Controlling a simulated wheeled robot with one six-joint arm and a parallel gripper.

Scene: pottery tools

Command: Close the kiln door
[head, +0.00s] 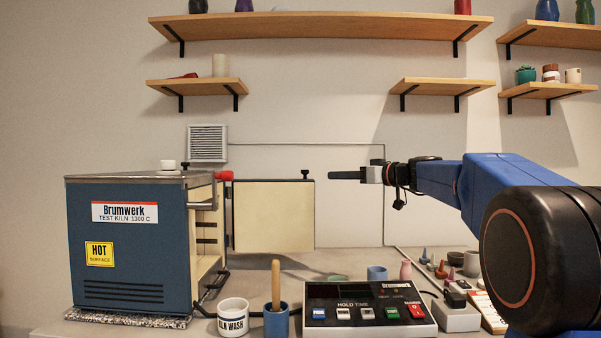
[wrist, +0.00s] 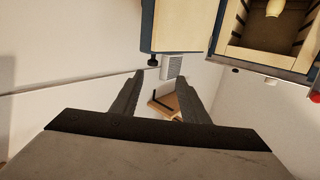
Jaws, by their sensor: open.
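The blue kiln (head: 130,255) stands at the left of the bench with its opening facing right. Its door (head: 273,215) stands wide open, its pale inner face showing and its free edge to the right. A small black knob (head: 305,174) sits on the door's top near that edge. My gripper (head: 345,175) is open and empty, to the right of the free edge, about level with the door's top and apart from it. In the wrist view, the fingers (wrist: 160,78) are spread. The door (wrist: 180,25) and the kiln's open chamber (wrist: 268,50) lie beyond them.
A controller box (head: 368,305), a KILN WASH cup (head: 233,318) and a blue cup (head: 276,322) with a wooden-handled tool stand at the front. A pale piece (wrist: 275,8) is inside the chamber. A red knob (head: 223,175) is at the kiln's top edge. Shelves hang above.

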